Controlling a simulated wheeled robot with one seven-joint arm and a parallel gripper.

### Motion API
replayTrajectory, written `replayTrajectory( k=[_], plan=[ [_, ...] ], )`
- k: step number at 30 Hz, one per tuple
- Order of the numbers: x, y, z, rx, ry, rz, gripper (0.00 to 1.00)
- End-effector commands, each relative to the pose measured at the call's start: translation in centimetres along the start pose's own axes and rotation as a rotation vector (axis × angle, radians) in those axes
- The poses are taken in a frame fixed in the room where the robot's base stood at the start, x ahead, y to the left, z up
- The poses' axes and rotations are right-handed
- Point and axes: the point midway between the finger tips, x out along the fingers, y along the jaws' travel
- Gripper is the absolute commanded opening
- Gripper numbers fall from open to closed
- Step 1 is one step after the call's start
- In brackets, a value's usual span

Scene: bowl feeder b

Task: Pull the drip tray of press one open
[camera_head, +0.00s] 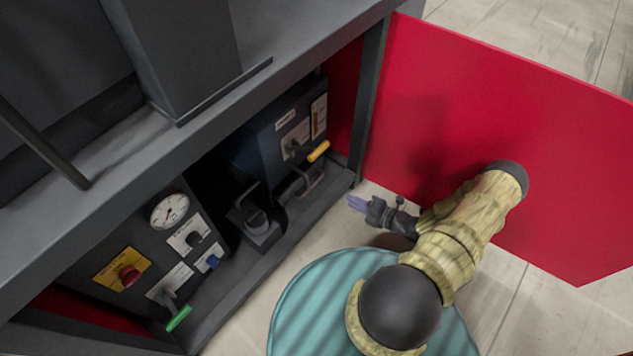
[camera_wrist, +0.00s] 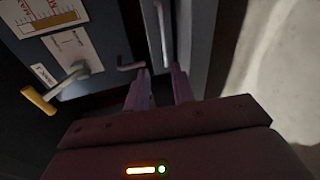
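In the head view, my gripper (camera_head: 357,203) is in front of the right end of the open cabinet, close to its right post. In the wrist view, the two purplish fingers (camera_wrist: 161,82) are apart with a gap between them. A thin grey bar handle (camera_wrist: 160,38) lies ahead of the fingertips; I cannot tell whether they touch it. In the head view, a low U-shaped handle (camera_head: 312,183) sits at the foot of the right dark-blue unit. It looks like the drip tray's handle, but which press it belongs to cannot be read. The tray body is hidden in shadow.
A yellow-handled valve (camera_head: 318,151) sits just above the low handle; it also shows in the wrist view (camera_wrist: 38,101). The open red door (camera_head: 480,110) stands behind my arm. A left panel has a gauge (camera_head: 169,211) and a green-handled lever (camera_head: 178,318).

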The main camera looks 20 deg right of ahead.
Motion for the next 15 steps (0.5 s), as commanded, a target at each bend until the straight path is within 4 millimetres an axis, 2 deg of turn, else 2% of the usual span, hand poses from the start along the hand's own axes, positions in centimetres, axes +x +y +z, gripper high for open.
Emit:
replayTrajectory(
  k=[4, 15],
  plan=[
    [-0.1, -1.31, 0.45, 0.096, -0.079, 0.019, 0.25],
    [0.06, -1.39, 0.48, 0.098, -0.08, 0.019, 0.25]
  ],
)
